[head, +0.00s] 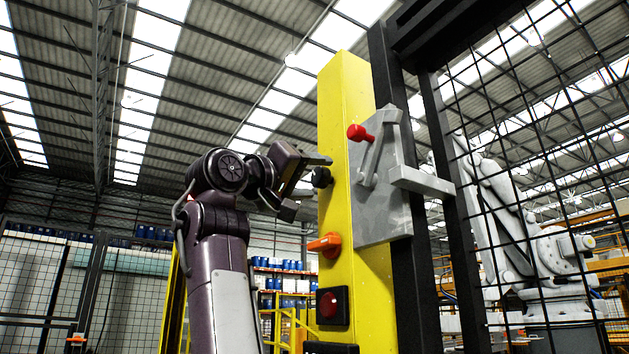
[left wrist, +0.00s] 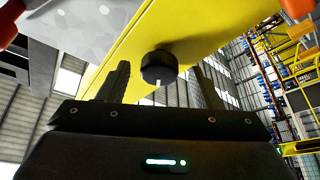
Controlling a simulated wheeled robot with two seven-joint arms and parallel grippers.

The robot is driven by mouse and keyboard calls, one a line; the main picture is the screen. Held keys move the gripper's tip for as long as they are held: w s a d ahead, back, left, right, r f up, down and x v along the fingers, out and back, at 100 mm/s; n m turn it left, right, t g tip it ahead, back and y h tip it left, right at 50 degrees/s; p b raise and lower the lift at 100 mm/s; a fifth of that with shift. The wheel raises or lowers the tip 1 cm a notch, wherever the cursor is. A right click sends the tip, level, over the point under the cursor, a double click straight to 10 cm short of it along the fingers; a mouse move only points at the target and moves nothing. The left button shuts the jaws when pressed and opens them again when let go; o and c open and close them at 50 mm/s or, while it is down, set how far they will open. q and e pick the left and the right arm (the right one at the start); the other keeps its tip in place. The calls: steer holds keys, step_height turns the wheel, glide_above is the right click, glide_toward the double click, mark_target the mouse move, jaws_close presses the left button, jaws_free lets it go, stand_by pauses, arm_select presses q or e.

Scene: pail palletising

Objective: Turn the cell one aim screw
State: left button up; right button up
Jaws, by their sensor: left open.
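The aim screw appears as a round black knob (head: 321,177) on the left side of a yellow post (head: 345,110). My left gripper (head: 319,187) is open at the knob, one finger above it and one below it. In the left wrist view the knob (left wrist: 159,67) lies between the two open fingers (left wrist: 160,80), with a visible gap on each side. A short white mark shows on the knob's lower edge. Whether the fingertips reach past its face is hard to tell. My right gripper is not in view.
A grey latch plate (head: 385,200) with a red-knobbed handle (head: 360,133) sits on the post. Below the knob are an orange switch (head: 325,245) and a red button (head: 329,305). Mesh fencing (head: 520,110) stands at right, with a white robot arm (head: 500,215) behind it.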

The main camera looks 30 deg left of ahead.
arm_select(q)
steer(key=b+v, duration=0.3)
steer(key=v, duration=0.3)
steer(key=shift+s, duration=0.4)
steer(key=shift+a+f, duration=0.1)
steer(key=shift+f, duration=0.05)
